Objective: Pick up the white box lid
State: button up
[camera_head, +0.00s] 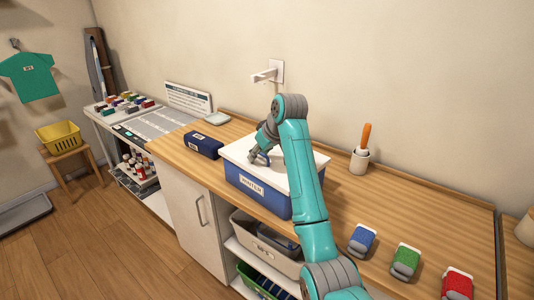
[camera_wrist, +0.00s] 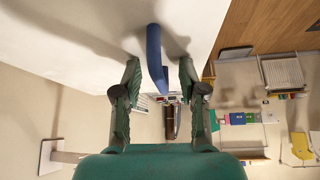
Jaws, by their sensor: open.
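The white box lid (camera_head: 274,180) lies on a blue box (camera_head: 254,195) with a white label, on the wooden counter. In the wrist view the lid (camera_wrist: 75,45) fills the upper left as a pale surface. A blue handle (camera_wrist: 155,62) stands out from it. My gripper (camera_head: 260,156) is over the lid, partly hiding the handle in the head view. In the wrist view my gripper (camera_wrist: 160,78) is open, with one finger on each side of the handle. There is a visible gap on both sides. My arm hides part of the lid's right side.
A dark blue case (camera_head: 203,145) lies left of the box. A white cup (camera_head: 360,161) with an orange-handled tool stands behind to the right. Blue (camera_head: 362,240), green (camera_head: 405,261) and red (camera_head: 457,284) items lie at the front right. A wall bracket (camera_head: 268,74) is above.

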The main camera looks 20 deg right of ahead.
jog(key=shift+a, duration=0.1)
grip_shut()
jog(key=shift+r, duration=0.15)
